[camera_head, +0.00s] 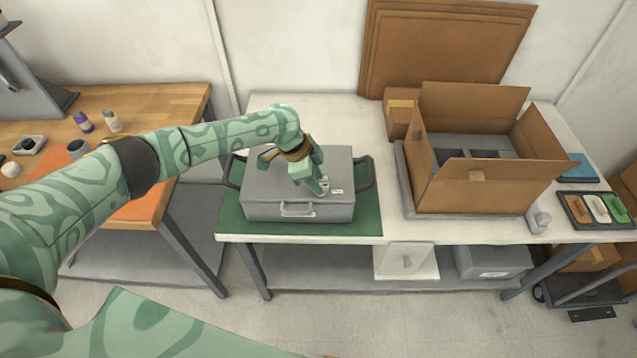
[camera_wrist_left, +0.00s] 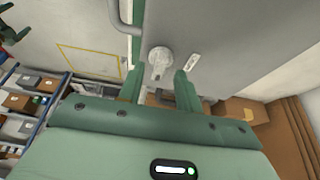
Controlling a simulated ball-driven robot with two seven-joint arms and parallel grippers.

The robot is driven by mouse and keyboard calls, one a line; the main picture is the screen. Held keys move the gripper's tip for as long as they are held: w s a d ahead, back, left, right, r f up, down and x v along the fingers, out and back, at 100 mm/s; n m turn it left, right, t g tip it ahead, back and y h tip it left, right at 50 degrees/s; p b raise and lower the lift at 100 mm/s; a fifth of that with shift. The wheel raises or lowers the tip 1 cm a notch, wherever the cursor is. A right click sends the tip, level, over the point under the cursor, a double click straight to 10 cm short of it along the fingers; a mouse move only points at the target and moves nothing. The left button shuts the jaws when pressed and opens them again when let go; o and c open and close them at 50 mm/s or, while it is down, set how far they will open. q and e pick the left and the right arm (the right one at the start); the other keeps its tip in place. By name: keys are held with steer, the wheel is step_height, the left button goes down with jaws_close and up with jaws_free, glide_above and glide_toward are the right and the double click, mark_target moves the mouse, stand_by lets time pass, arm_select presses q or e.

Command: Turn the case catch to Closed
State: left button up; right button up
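The grey case (camera_head: 268,197) lies shut on a green mat (camera_head: 362,222) on the white bench. It has a front handle and dark side handles. In the left wrist view, the case lid (camera_wrist_left: 225,30) carries a pale round catch (camera_wrist_left: 160,58) with a short lever, with a small white label (camera_wrist_left: 193,63) beside it. My left gripper (camera_head: 318,188) reaches down over the right part of the lid and hides the catch in the head view. In the wrist view its fingers (camera_wrist_left: 160,84) are apart, with the catch's lever between or just beyond the tips; contact is unclear. My right gripper is not in view.
An open cardboard box (camera_head: 490,190) stands right of the case. A tray (camera_head: 590,222) with coloured items lies at the bench's right end. A wooden table (camera_head: 170,97) with small bottles stands at left.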

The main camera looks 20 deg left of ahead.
arm_select(q)
steer(key=shift+d+f, duration=0.25)
steer(key=shift+f, duration=0.35)
jaws_close()
steer(key=shift+r, duration=0.1)
